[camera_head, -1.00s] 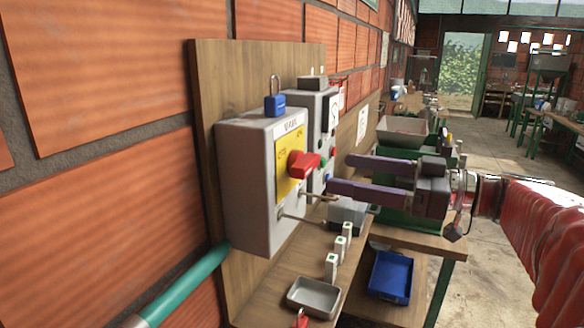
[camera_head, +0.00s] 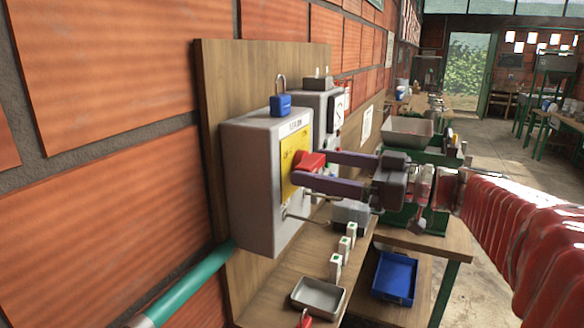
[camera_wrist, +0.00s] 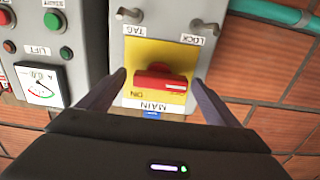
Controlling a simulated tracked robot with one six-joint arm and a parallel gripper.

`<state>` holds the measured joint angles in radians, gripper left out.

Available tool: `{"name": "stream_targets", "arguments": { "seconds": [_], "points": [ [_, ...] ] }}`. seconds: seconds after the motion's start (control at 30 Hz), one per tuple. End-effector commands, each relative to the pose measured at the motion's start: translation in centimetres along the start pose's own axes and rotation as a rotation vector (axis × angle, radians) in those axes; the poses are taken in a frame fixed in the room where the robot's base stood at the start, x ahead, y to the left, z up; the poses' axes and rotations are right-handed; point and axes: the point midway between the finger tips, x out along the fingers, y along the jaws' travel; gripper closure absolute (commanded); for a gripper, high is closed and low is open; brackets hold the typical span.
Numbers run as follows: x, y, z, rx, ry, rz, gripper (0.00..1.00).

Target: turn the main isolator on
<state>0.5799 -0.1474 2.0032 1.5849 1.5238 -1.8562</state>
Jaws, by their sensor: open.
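The main isolator is a red handle (camera_head: 309,161) on a yellow plate (camera_head: 288,170), on the front of a grey box (camera_head: 245,185) fixed to a wooden board. In the wrist view the red handle (camera_wrist: 160,82) lies crosswise on the yellow plate (camera_wrist: 172,103), which reads MAIN and ON upside down. My gripper (camera_head: 310,168) is open, with its purple fingers at the handle in the head view. In the wrist view my gripper (camera_wrist: 160,78) has one fingertip on each side of the handle, with gaps to it. Contact cannot be told.
A blue padlock (camera_head: 281,104) sits on top of the box. Hooks marked TAG (camera_wrist: 131,14) and LOCK (camera_wrist: 203,25) stick out of it. A second grey box (camera_wrist: 45,60) with buttons and a gauge is beside it. Below are a metal tray (camera_head: 318,297) and a blue tray (camera_head: 394,278).

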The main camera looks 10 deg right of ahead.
Motion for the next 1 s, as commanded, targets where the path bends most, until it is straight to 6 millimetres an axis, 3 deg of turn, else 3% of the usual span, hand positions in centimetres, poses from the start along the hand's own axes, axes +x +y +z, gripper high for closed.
{"name": "stream_targets", "arguments": {
  "seconds": [0.6, 1.0],
  "points": [
    [0.34, -0.26, -0.01, 0.000, 0.000, -0.001, 0.57],
    [-0.01, 0.07, -0.03, 0.057, 0.000, 0.002, 0.57]
  ]
}}
